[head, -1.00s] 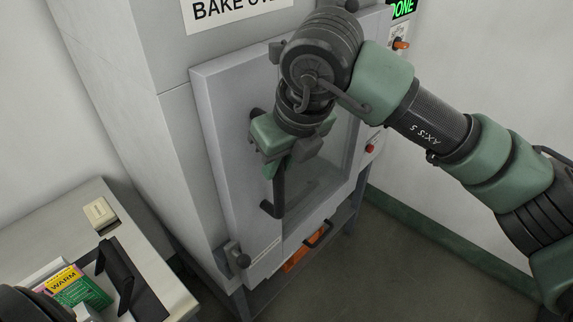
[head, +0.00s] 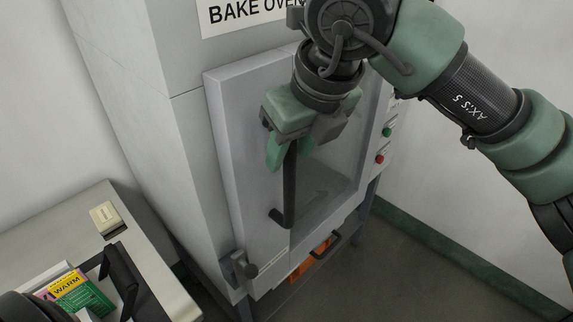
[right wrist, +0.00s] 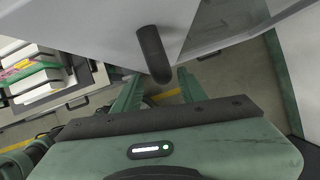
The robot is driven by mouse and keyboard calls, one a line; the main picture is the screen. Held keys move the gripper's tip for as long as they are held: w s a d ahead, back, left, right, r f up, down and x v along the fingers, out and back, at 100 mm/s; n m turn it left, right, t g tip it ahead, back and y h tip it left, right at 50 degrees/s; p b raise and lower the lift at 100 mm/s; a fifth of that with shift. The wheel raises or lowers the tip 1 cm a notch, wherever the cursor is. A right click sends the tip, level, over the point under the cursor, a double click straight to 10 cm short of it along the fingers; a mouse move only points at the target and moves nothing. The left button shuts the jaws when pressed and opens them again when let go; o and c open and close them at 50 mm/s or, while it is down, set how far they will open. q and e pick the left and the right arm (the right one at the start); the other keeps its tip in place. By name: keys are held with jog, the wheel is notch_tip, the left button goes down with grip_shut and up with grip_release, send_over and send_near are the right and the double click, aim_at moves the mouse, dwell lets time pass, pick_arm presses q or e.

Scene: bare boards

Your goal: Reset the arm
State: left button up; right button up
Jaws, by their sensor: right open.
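My right gripper (head: 289,156) hangs in front of the grey bake oven door (head: 236,150) in the head view, at the dark upright door handle (head: 288,190). Its green fingers are open. In the right wrist view the spread fingers (right wrist: 159,82) show with the dark handle (right wrist: 152,50) ahead, in line with the gap between them. I cannot tell whether a finger touches it. The gripper and wrist hide the handle's upper part in the head view. The door looks closed.
A grey bench (head: 40,243) at lower left holds a pale switch box (head: 105,216) and a colourful WARM packet (head: 78,290). A latch knob (head: 240,268) is at the door's lower left. Green and red buttons (head: 380,159) are right of the door. Floor at right is clear.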

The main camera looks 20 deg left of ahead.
jog(key=shift+v, duration=1.1)
